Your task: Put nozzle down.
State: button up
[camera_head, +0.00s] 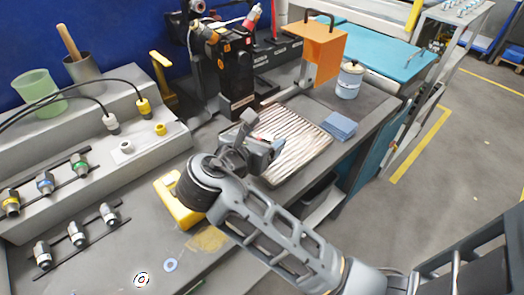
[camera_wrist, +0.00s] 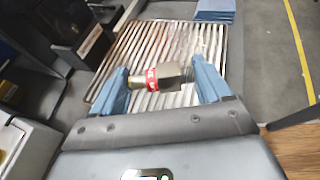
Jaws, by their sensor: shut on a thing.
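My gripper (camera_wrist: 161,76) is shut on the nozzle (camera_wrist: 166,76), a metal fitting with a red band and a brass-coloured end. The nozzle lies crosswise between the two blue fingers. In the wrist view it shows in front of the ribbed metal tray (camera_wrist: 130,48); I cannot tell whether it touches the tray. In the head view my gripper (camera_head: 262,142) is over the left part of the same tray (camera_head: 306,140), and the nozzle is mostly hidden by the gripper.
Blue cloths (camera_head: 340,126) lie at the tray's right edge. A black device (camera_head: 236,75) stands behind the tray, an orange box-shaped head (camera_head: 316,50) and a lidded can (camera_head: 349,80) farther back. A yellow object (camera_head: 176,205) lies left of my arm. Fittings line the left racks.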

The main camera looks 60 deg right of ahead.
jog(key=shift+f, duration=1.95)
jog(key=o, duration=1.1)
jog(key=shift+f, duration=0.1)
jog(key=shift+o, duration=0.2)
jog(key=v, duration=1.2)
